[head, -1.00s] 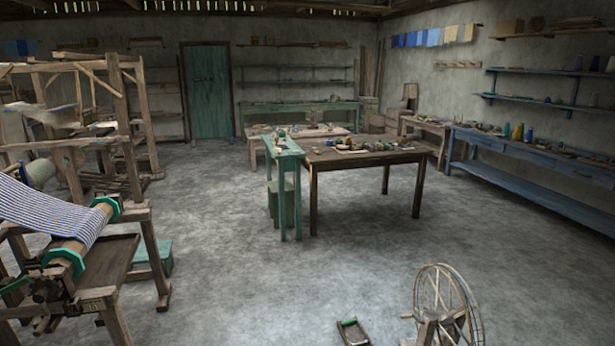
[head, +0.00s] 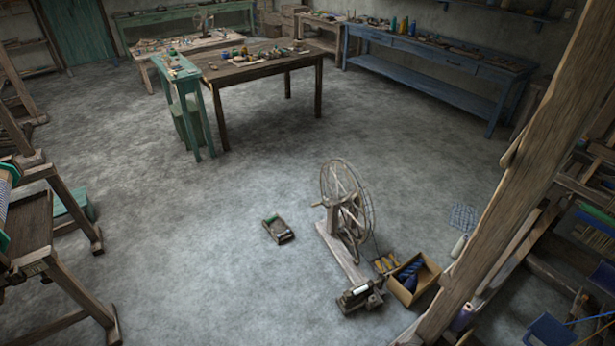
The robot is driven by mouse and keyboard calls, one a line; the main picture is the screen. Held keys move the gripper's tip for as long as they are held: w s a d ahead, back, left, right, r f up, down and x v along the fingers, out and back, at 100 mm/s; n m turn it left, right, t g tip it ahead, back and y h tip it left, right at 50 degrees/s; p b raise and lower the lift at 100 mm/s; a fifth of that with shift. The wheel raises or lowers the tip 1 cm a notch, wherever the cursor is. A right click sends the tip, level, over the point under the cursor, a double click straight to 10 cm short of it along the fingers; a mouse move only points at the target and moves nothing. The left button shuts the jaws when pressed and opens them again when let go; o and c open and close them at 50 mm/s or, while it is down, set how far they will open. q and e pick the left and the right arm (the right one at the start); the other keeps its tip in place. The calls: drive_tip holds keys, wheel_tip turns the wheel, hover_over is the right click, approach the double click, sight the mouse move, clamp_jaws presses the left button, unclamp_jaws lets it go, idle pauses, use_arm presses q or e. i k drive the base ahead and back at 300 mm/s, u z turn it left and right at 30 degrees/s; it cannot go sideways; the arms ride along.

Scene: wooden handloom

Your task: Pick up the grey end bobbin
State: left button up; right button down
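I cannot make out a grey end bobbin for certain in the head view. Many small items lie on the dark wooden table (head: 245,72), the narrow green bench (head: 178,74) and the far low table (head: 190,44), too small to tell apart. On the floor, a small dark tray (head: 283,236) holds a green piece, and a cardboard box (head: 427,276) holds dark blue yarn. Neither of my grippers is in view.
A spinning wheel (head: 345,200) stands on the floor at centre right. A thick slanted wooden post (head: 530,175) blocks the right side. Loom parts (head: 45,235) stand at the left. A long blue bench (head: 435,62) runs along the back right. The middle floor is open.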

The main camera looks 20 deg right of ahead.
sight(364, 287)
drive_tip(key=u, duration=0.5)
drive_tip(key=k, duration=1)
drive_tip(key=z, duration=0.8)
drive_tip(key=i, duration=0.8)
drive_tip(key=z, duration=0.65)
